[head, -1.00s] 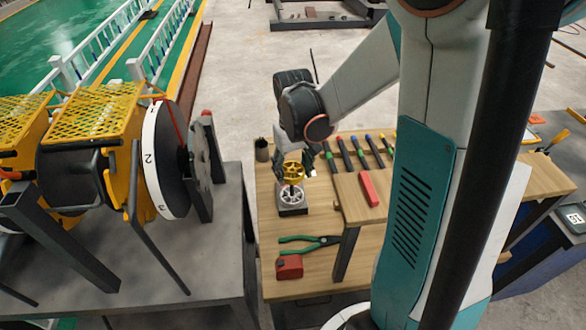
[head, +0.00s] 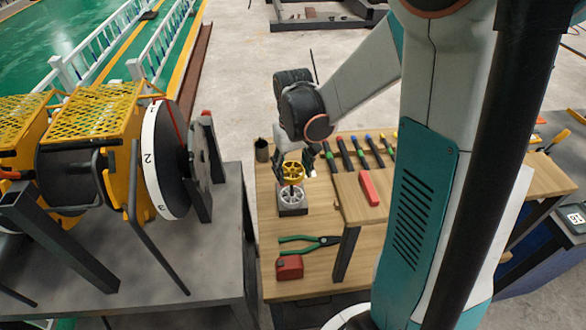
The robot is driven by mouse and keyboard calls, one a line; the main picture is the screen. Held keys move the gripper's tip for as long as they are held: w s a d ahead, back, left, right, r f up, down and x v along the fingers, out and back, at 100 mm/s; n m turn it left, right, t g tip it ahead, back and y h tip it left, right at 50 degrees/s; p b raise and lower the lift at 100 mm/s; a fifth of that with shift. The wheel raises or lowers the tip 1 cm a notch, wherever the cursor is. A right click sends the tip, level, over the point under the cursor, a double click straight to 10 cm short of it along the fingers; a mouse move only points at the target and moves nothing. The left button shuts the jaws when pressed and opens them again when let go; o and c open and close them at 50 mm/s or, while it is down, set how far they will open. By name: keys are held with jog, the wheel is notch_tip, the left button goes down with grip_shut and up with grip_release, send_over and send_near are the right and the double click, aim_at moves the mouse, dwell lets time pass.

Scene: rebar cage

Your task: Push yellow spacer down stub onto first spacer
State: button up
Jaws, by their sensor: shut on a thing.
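The yellow spacer (head: 292,171) is a spoked wheel around the upright dark stub (head: 291,187), above the first spacer. The first spacer (head: 292,196) is a white spoked wheel low on the stub, over a dark block (head: 293,211) on the wooden table. A gap shows between the two spacers. My gripper (head: 295,169) is shut on the yellow spacer from above, one finger on each side. The fingertip contacts are small and partly hidden.
Green-handled pliers (head: 309,244) and a red box (head: 289,267) lie in front of the block. A raised wooden shelf (head: 370,205) with a red block (head: 368,187) stands to the right. A row of coloured-handled tools (head: 360,154) lies behind. A dark cup (head: 262,150) stands at the back left.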

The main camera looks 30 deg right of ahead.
aim_at(293, 172)
jog(key=shift+f+b, duration=3.4)
jog(key=shift+f, duration=0.8)
jog(key=o, duration=0.9)
jog(key=shift+o, duration=0.2)
jog(key=shift+r, duration=0.1)
notch_tip(293, 172, up, 12)
jog(key=shift+f, duration=0.1)
jog(key=s+a+r+n+t, duration=0.1)
jog(key=s+a+r+t, duration=0.3)
jog(key=s+a+t, duration=0.3)
jog(key=shift+s+a+n, duration=0.3)
jog(key=shift+s+a, duration=1.2)
jog(key=shift+s, duration=1.25)
